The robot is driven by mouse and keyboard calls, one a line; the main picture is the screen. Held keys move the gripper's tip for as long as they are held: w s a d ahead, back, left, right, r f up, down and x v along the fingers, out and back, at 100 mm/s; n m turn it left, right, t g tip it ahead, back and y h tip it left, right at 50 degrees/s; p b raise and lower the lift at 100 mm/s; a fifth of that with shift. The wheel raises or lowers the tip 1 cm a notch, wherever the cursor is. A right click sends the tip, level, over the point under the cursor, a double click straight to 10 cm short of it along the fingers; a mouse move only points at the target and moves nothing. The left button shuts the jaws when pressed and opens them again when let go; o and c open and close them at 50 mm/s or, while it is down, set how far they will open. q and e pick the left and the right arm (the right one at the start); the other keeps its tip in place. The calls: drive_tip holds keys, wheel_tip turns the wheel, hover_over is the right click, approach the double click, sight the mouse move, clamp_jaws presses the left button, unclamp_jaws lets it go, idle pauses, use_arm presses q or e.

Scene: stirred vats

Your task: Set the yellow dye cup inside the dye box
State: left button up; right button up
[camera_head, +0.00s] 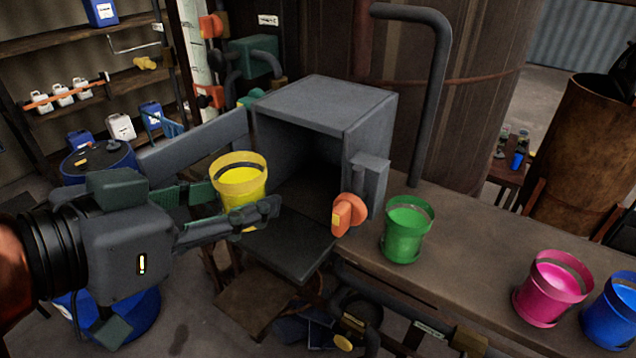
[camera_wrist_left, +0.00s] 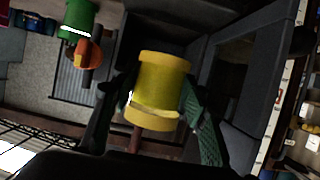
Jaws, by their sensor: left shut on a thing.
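The yellow dye cup (camera_head: 240,178) is held upright between the fingers of my left gripper (camera_head: 232,205), in front of and to the left of the dye box opening. It also shows in the left wrist view (camera_wrist_left: 160,88), with a green finger on each side of it. The dye box (camera_head: 325,95) is a grey box on the bench with its front open and its inside dark. A flat grey panel (camera_head: 290,248) lies lowered at its front edge. The cup is apart from the box. My right gripper is not in view.
An orange knob (camera_head: 348,214) sticks out at the box's right front side. A green cup (camera_head: 407,230), a pink cup (camera_head: 552,288) and a blue cup (camera_head: 612,308) stand on the bench (camera_head: 470,240) to the right. A dark grey pipe (camera_head: 432,100) rises behind.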

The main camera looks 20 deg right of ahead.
use_arm(q)
drive_tip(key=p, duration=0.3)
hover_over(319, 193)
wheel_tip(319, 193, down, 2)
drive_tip(key=shift+s+f+b, duration=0.1)
drive_tip(key=shift+f+b, duration=0.15)
drive_tip(key=shift+b, duration=0.05)
drive_tip(key=shift+a+f, duration=0.2)
wheel_tip(319, 193, down, 3)
drive_tip(key=shift+f, duration=0.15)
drive_tip(key=shift+d+f+p, duration=0.25)
drive_tip(key=shift+f+p, duration=0.05)
drive_tip(key=shift+f, duration=0.05)
drive_tip(key=shift+a, duration=0.1)
drive_tip(key=shift+f, duration=0.1)
drive_tip(key=shift+f, duration=0.15)
drive_tip(key=o, duration=1.3)
